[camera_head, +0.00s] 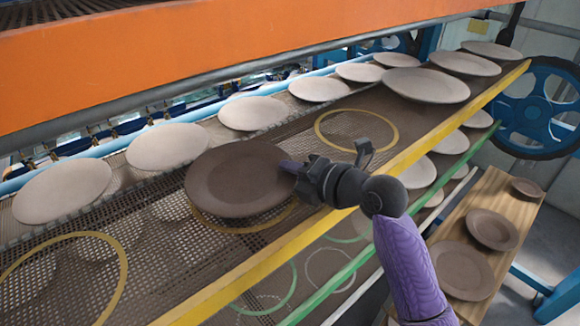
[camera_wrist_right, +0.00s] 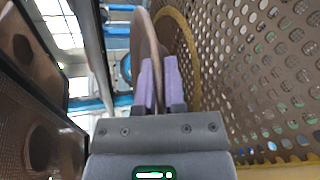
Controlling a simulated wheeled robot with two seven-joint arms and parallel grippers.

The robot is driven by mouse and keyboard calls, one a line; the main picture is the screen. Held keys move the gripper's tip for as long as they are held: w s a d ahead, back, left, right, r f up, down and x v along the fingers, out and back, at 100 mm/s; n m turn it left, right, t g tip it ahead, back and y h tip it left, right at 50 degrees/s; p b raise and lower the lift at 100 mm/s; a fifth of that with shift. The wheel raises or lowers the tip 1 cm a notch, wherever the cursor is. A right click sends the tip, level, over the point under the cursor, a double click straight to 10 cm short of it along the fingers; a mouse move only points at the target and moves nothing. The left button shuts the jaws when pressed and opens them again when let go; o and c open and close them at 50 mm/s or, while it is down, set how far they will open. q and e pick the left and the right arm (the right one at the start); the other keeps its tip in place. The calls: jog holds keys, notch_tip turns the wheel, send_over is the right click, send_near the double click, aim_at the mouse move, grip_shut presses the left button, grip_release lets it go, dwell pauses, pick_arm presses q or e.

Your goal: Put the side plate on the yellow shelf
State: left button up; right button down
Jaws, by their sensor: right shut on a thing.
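A dark brown plate (camera_head: 238,178) is above the mesh of the yellow-edged shelf (camera_head: 330,214) in the head view, over a yellow ring mark that it partly covers. My right gripper (camera_head: 290,168) is shut on the plate's right rim. In the right wrist view the purple fingers (camera_wrist_right: 159,84) pinch the rim of the plate (camera_wrist_right: 146,45), close to the perforated shelf (camera_wrist_right: 262,70). I cannot tell whether the plate touches the mesh. My left gripper is not in view.
Bare yellow rings (camera_head: 356,130) mark free spots on the mesh. Pale plates (camera_head: 168,146) line the back, and another (camera_head: 426,85) sits to the right. An orange beam (camera_head: 200,60) hangs above. A wooden board (camera_head: 488,195) at lower right holds several brown plates.

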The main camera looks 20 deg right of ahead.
jog(key=shift+s+r, duration=0.1)
jog(key=c, duration=1.2)
grip_release()
jog(key=shift+o, duration=1)
jog(key=b+v, duration=0.3)
jog(key=v, duration=0.9)
jog(key=shift+b, duration=0.35)
